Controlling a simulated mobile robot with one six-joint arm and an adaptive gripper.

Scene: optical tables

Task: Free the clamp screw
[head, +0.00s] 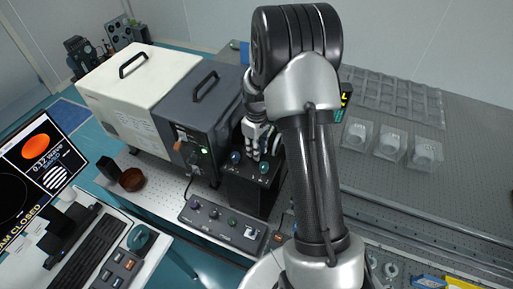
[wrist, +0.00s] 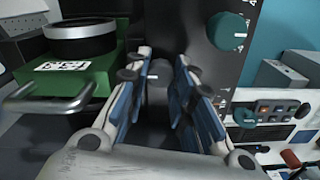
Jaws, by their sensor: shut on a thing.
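My gripper (head: 256,148) points down at the top of a black box (head: 245,190) that carries teal knobs. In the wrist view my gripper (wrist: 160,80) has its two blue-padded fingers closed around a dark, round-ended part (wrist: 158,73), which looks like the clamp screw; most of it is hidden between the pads. A teal knob (wrist: 228,30) with a white mark stands to the right of the fingers, apart from them. In the head view one teal knob (head: 236,157) is left of the fingers and another (head: 264,167) is just below them.
A dark grey instrument (head: 205,120) with a handle and green light stands left of the black box. A control panel (head: 222,224) lies in front. In the wrist view a green block (wrist: 75,80) with a metal handle is close on the left. Clear cases (head: 390,143) stand right.

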